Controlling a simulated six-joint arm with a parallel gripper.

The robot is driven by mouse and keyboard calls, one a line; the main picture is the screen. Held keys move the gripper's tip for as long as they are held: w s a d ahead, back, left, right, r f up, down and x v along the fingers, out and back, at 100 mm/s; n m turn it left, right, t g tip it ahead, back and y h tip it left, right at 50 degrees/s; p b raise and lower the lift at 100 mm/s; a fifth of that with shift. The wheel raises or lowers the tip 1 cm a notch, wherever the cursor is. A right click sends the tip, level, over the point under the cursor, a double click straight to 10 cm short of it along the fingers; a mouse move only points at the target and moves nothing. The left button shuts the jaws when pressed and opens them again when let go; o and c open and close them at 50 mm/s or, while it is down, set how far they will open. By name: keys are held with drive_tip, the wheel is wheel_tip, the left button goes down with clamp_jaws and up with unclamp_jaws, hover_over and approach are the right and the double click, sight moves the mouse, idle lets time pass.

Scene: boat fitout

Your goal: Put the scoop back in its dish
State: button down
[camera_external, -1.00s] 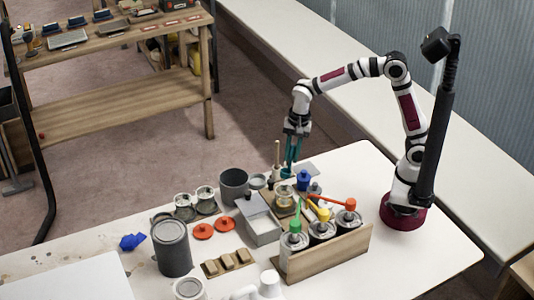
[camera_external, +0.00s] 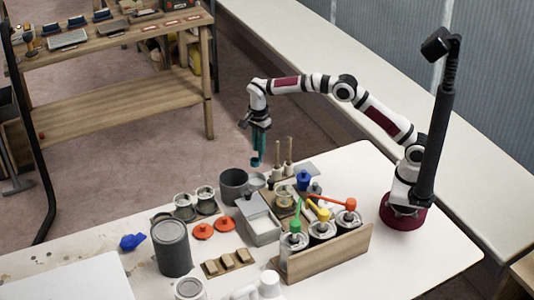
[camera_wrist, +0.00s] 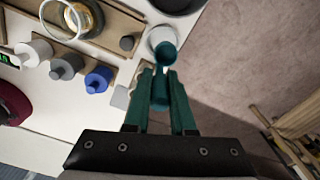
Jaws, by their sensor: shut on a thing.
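My gripper (camera_external: 260,140) is shut on a teal scoop (camera_wrist: 160,92), its teal fingers on either side of it. The scoop hangs below the fingers (camera_external: 256,160) in the external view. A small pale round dish (camera_wrist: 158,33) lies just past the scoop's tip in the wrist view, and the scoop's tip partly covers it. In the external view the dish (camera_external: 256,181) stands at the table's far edge, below the raised scoop. The scoop appears above the dish, with a gap between them. The fingers partly hide the scoop.
A dark grey pot (camera_external: 233,184) stands left of the dish. Two upright wooden handles (camera_external: 283,152) stand to its right. A grey bin (camera_external: 261,227) and a rack of bottles (camera_external: 325,252) are nearer. The floor beyond the table edge is open.

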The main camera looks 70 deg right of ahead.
sight(259, 159)
wheel_tip(259, 159, down, 8)
drive_tip(key=shift+f, duration=0.25)
drive_tip(key=shift+f, duration=0.15)
drive_tip(key=c, duration=0.8)
unclamp_jaws()
drive_tip(key=shift+o, duration=0.2)
